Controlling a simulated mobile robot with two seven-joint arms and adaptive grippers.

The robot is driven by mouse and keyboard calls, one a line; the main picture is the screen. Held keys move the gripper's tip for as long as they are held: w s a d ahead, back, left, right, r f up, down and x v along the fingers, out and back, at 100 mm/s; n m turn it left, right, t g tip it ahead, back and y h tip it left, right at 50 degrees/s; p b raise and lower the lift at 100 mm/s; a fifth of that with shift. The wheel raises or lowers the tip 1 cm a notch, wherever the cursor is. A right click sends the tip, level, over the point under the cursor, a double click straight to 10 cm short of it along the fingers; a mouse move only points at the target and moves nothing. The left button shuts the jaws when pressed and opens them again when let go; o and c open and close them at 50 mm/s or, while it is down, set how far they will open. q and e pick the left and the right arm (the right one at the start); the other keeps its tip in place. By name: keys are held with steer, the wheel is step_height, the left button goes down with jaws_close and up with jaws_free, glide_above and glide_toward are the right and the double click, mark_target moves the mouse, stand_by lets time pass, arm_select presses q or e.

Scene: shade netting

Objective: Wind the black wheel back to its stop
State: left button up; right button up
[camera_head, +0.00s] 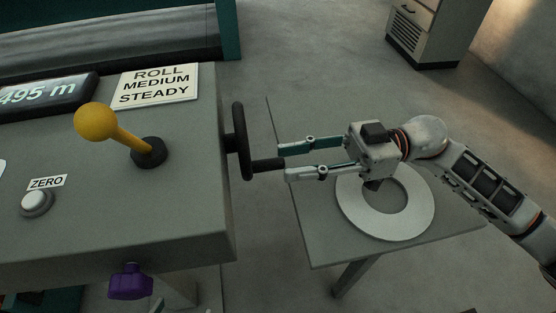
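The black wheel (241,141) stands edge-on at the right side of the grey machine. Its black crank handle (268,165) sticks out to the right from the lower half of the rim. My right gripper (287,162) comes in from the right with its two fingers spread and pointing at the wheel. The tip of the handle lies about level with the fingertips, between them or just short of them. I see a gap between the fingers and cannot tell any contact. My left gripper is not in view.
The grey machine top (200,200) carries a yellow-knobbed lever (97,122), a ZERO button (36,202), a display (45,92) reading "495 m" and a sign (155,86). A purple knob (131,282) is on its front. A side table (315,235) holds a pale ring (355,210) below my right gripper.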

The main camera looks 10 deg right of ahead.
mark_target(284, 161)
steer(key=shift+a, duration=1.7)
steer(key=shift+f, duration=0.1)
jaws_close()
steer(key=shift+w+n, duration=0.15)
steer(key=shift+n, duration=0.15)
